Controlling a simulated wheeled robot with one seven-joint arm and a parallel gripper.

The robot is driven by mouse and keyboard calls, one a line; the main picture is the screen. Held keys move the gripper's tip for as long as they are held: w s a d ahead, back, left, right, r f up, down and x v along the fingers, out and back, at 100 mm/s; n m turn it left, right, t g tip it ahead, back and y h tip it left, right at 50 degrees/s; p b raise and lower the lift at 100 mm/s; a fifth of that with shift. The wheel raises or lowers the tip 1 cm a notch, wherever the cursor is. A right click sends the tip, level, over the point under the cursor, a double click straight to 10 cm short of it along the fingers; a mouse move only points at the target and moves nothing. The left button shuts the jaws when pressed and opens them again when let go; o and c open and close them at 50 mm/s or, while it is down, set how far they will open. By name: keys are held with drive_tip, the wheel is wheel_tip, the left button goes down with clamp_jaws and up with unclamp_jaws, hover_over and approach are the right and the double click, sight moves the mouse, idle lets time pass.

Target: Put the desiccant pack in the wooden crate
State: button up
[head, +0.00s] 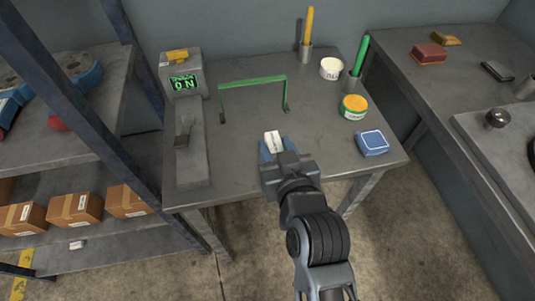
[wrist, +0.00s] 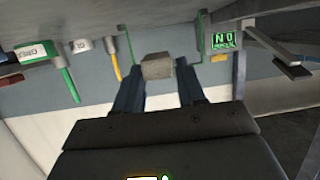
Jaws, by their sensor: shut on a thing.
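My gripper (head: 271,146) is shut over the front part of the grey table. Between its blue fingers is a small whitish block with dark marks on top, which I take for the desiccant pack (head: 273,137). In the wrist view the pack (wrist: 157,66) shows as a plain beige-grey block between the two fingertips (wrist: 158,82). Whether the pack touches the tabletop is unclear. No wooden crate shows in either view.
A green wire arch (head: 252,83) stands on the table (head: 310,115) behind my gripper. A grey device with a green display (head: 183,84) is at left. A blue box (head: 372,142), a yellow-green tub (head: 353,106) and a white tub (head: 331,69) are at right. Shelves hold cardboard boxes (head: 75,210).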

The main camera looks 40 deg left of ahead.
drive_tip(key=shift+a+f, duration=0.4)
drive_tip(key=shift+a, duration=0.25)
drive_tip(key=shift+a+f, duration=0.4)
drive_tip(key=shift+a, duration=0.2)
drive_tip(key=shift+f, duration=1.95)
drive_tip(key=shift+f, duration=0.1)
drive_tip(key=o, duration=1)
drive_tip(key=shift+r, duration=0.2)
drive_tip(key=shift+s+d, duration=0.15)
drive_tip(key=shift+d, duration=0.2)
drive_tip(key=b+v, duration=0.1)
drive_tip(key=v, duration=1)
drive_tip(key=shift+s+r, duration=0.1)
drive_tip(key=shift+r, duration=0.05)
